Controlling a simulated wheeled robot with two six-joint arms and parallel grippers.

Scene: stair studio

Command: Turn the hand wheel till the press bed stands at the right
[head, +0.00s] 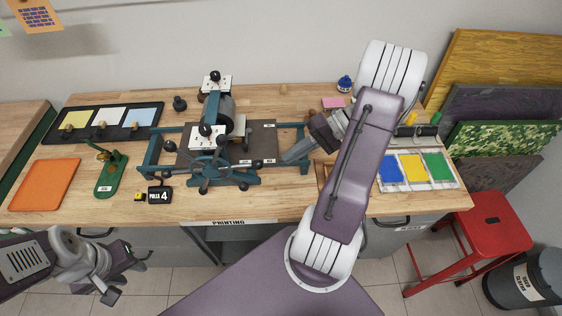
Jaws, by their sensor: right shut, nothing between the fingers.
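The printing press stands mid-table in the head view, with a teal frame (153,150). Its dark brown press bed (262,138) lies beneath the roller (226,106), at about the middle of the frame's rails, with some rail showing at each end. The hand wheel (216,169), with several black-knobbed spokes, is at the press's front. My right gripper (287,159) is shut and empty over the right end of the frame, just right of the bed and away from the wheel. My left gripper (122,278) is low at the left, in front of the table; its finger gap is unclear.
A tray of colored pads (416,184) lies right. A red stool (497,222) stands beyond the table's right end.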

